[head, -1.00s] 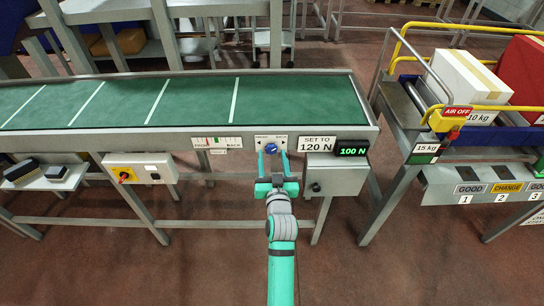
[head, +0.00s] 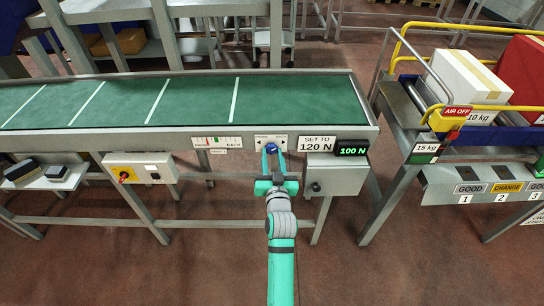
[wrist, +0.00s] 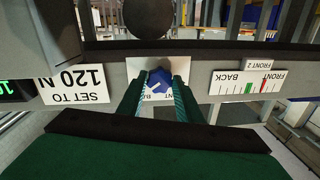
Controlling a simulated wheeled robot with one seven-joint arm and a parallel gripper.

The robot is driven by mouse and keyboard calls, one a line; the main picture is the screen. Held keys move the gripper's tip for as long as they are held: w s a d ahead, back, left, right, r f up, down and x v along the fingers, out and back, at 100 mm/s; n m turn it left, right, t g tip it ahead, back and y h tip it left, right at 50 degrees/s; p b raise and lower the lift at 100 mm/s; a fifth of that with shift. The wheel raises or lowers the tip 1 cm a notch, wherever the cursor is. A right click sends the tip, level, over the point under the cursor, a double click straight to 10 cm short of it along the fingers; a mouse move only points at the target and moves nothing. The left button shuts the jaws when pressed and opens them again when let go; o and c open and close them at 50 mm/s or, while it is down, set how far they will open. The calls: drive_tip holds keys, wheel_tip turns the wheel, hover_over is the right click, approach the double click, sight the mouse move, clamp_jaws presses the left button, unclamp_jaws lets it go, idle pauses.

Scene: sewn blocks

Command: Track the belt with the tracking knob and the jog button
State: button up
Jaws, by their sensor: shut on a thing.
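The blue tracking knob (head: 271,148) sits on a white FRONT/BACK plate on the conveyor's side rail. My gripper (head: 275,156) is shut on it, one finger on each side; the wrist view shows the knob (wrist: 159,80) between the fingers, with a pale line on its face. The green belt (head: 190,101) has several white cross lines. A FRONT/BACK gauge (head: 217,142) left of the knob carries red and green marks; it also shows upside down in the wrist view (wrist: 247,84). A control box (head: 140,168) at left has a yellow switch panel; I cannot tell which control is the jog button.
Right of the knob are a SET TO 120 N sign (head: 318,144), a display (head: 352,151) reading 100 N and a grey box (head: 322,176). A second station with a yellow rail (head: 398,47) and cartons stands at right. Open floor lies in front.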

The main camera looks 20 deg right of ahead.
drive_tip(key=m, duration=0.4)
drive_tip(key=shift+a+m, duration=0.1)
drive_tip(key=shift+m, duration=0.3)
drive_tip(key=shift+m+t+h, duration=0.3)
drive_tip(key=shift+m+h, duration=0.1)
drive_tip(key=shift+m, duration=1.8)
drive_tip(key=shift+r, duration=0.1)
drive_tip(key=o, duration=1)
drive_tip(key=shift+w, duration=0.1)
drive_tip(key=shift+o, duration=0.2)
drive_tip(key=v, duration=1.1)
drive_tip(key=shift+w, duration=0.1)
